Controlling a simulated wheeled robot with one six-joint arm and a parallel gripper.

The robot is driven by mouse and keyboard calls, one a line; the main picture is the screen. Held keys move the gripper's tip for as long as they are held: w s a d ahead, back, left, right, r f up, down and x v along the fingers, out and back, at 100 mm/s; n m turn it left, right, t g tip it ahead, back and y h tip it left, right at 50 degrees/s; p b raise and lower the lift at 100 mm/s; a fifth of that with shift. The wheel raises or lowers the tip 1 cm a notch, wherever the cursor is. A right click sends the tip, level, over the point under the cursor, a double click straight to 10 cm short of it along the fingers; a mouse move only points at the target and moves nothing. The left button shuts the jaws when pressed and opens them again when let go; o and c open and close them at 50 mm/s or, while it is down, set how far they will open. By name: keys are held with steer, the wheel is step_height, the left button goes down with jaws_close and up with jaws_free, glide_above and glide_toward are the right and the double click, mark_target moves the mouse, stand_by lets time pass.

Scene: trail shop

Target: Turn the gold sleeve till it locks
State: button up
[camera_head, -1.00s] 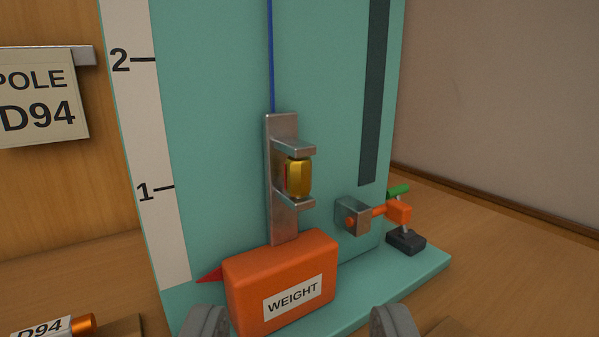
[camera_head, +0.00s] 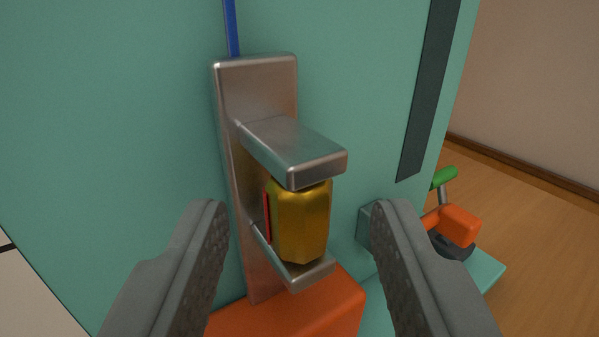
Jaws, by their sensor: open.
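The gold sleeve (camera_head: 301,222) is a faceted barrel held upright between the upper and lower arms of a grey metal bracket (camera_head: 257,82). A thin red strip (camera_head: 267,217) shows at the sleeve's left side. My gripper (camera_head: 294,210) is open in the camera view, with one finger left of the sleeve and one right of it. Both fingers appear apart from the sleeve, nearer to the camera. Nothing is between the fingertips that I can see being gripped. The back of the sleeve is hidden.
The bracket is on a teal board (camera_head: 120,110), with a blue line (camera_head: 231,28) above it. The orange weight (camera_head: 335,305) is below. A dark slot (camera_head: 430,90) is at right. An orange and green mechanism (camera_head: 460,225) stands at lower right, partly behind my right finger.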

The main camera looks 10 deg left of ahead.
steer(key=shift+w+a, duration=0.15)
steer(key=shift+w, duration=0.35)
jaws_close()
steer(key=shift+a+r+m+h, duration=0.1)
steer(key=shift+r+m+h, duration=0.1)
steer(key=shift+m+h, duration=0.35)
steer(key=shift+f+m+h, duration=0.15)
steer(key=shift+m+h, duration=0.1)
steer(key=shift+h, duration=0.4)
jaws_free()
